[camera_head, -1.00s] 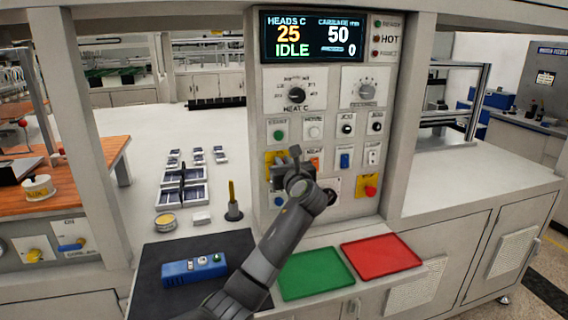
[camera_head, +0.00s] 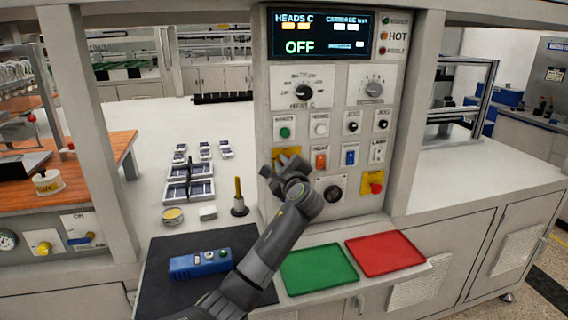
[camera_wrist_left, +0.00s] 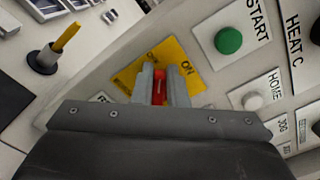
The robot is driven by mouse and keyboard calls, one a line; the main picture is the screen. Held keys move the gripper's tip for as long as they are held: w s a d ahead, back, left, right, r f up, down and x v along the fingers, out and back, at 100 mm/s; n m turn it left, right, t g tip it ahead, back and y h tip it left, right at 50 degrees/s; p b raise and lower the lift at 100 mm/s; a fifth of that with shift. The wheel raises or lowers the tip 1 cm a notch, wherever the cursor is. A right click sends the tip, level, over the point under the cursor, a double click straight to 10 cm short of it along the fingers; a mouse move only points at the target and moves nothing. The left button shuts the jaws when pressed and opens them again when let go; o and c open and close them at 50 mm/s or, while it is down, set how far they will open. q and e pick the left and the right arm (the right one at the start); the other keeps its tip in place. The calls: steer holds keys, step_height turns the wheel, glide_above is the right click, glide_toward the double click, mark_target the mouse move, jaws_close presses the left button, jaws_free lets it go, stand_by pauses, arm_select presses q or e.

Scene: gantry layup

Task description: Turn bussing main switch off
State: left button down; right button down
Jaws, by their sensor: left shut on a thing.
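The main switch has a red handle (camera_wrist_left: 159,88) on a yellow plate (camera_wrist_left: 190,80) marked ON, seen in the left wrist view. In the head view the yellow plate (camera_head: 286,152) shows only in part behind my gripper. My left gripper (camera_head: 284,165) is at the switch; in the left wrist view its two fingers (camera_wrist_left: 162,90) are shut on the red handle, one on each side. The display (camera_head: 319,34) on the panel reads OFF. My right gripper is not in view.
A green tray (camera_head: 318,271), a red tray (camera_head: 386,253) and a blue box (camera_head: 200,265) lie in front. A soldering-iron-like stand (camera_head: 239,205) stands left of the panel.

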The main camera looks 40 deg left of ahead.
arm_select(q)
steer(key=n+b, duration=0.1)
steer(key=n, duration=0.1)
steer(key=f+n+b, duration=0.1)
steer(key=n, duration=0.2)
steer(key=f+n+b, duration=0.1)
steer(key=n, duration=0.1)
steer(key=shift+s+a+f+n, duration=0.15)
steer(key=shift+s+f+n, duration=0.1)
steer(key=shift+n, duration=0.15)
steer(key=shift+r, duration=0.1)
stand_by(0.3)
steer(key=c, duration=1.4)
jaws_free()
steer(key=shift+w, duration=0.2)
steer(key=shift+c, duration=0.2)
steer(key=shift+r, duration=0.1)
steer(key=shift+s, duration=0.1)
